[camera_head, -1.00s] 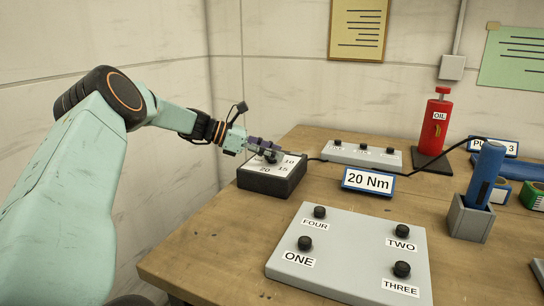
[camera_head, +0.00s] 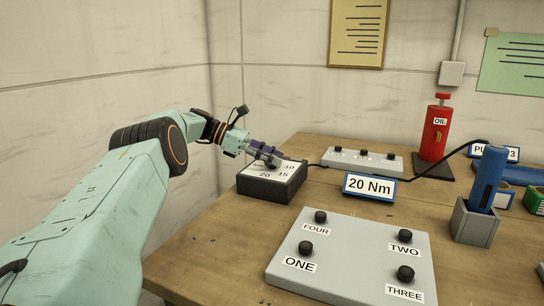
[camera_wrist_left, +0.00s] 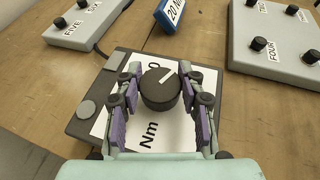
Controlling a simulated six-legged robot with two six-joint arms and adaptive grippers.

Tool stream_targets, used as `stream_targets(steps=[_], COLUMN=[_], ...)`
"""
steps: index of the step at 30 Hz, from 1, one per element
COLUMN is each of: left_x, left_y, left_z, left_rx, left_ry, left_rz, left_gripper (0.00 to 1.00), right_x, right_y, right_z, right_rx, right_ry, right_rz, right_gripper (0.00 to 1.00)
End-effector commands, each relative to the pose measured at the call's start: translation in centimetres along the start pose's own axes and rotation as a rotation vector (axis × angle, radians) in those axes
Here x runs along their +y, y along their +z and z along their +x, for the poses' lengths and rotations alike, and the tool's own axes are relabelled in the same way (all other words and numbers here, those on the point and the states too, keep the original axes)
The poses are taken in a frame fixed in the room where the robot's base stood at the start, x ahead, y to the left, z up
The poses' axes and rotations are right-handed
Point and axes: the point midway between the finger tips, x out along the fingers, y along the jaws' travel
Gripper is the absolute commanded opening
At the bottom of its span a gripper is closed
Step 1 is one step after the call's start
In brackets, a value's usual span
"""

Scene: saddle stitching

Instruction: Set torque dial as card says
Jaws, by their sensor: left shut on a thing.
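The torque dial is a dark round knob (camera_wrist_left: 161,90) with a white pointer line on its top. It sits on a dark box (camera_head: 270,187) with a white face marked 10, 15 and 20. My left gripper (camera_head: 268,155) is shut on the knob, one finger on each side in the left wrist view (camera_wrist_left: 161,95). The pointer line slants towards the top of that view; its exact reading is unclear because the fingers and knob hide part of the scale. The card (camera_head: 369,187) reads "20 Nm" and stands right of the box. My right gripper is not in view.
A grey panel (camera_head: 350,250) with knobs labelled ONE to FOUR lies in front. Another grey panel (camera_head: 362,160) is behind. A red oil can (camera_head: 435,130) and a blue-handled tool (camera_head: 487,178) in a grey holder stand at right. Bare wood lies front left.

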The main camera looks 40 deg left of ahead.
Motion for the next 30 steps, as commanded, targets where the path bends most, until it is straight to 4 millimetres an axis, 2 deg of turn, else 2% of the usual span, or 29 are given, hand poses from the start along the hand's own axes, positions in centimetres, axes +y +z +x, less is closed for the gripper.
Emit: stream_targets(steps=[11,12,20,30], left_x=[0.07,0.06,-0.01,-0.06], left_y=[0.24,0.24,0.12,0.03], left_z=[-0.04,-0.04,0.02,0.06], left_rx=[-0.003,-0.003,-0.001,0.000], left_ry=[0.002,0.001,-0.002,-0.004], left_rz=[0.007,0.006,0.004,0.002], left_gripper=[0.07,0.40,0.62,0.63], right_x=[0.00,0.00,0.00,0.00], right_y=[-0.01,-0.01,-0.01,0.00], right_z=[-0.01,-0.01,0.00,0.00], right_rx=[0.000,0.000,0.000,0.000], right_ry=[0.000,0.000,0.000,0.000], right_rz=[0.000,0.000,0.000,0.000], right_gripper=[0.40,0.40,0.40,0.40])
